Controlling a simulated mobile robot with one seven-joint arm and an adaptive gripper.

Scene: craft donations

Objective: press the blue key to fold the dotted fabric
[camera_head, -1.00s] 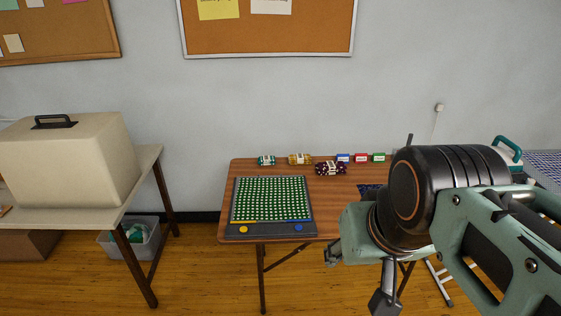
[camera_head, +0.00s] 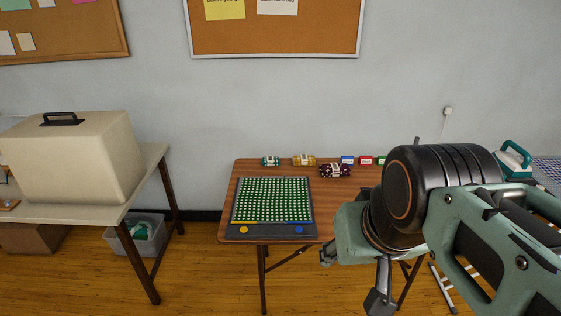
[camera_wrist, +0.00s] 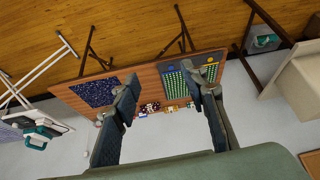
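The green fabric with white dots (camera_head: 272,200) lies flat on a dark folding board (camera_head: 270,236) on the wooden table. The blue key (camera_head: 299,230) is at the board's front right, the yellow key (camera_head: 243,230) at its front left. The board also shows upside down in the wrist view, with the blue key (camera_wrist: 170,69) near my fingers. My gripper (camera_head: 352,279) is in front of the table, right of the board and apart from it. Its fingers are spread with nothing between them, as the wrist view shows (camera_wrist: 163,92).
Fabric rolls (camera_head: 304,160) and small coloured boxes (camera_head: 365,160) stand along the table's back. A dark speckled cloth (camera_wrist: 95,92) lies beside the board, hidden by my arm in the head view. A side table (camera_head: 148,170) with a beige case (camera_head: 80,160) stands left.

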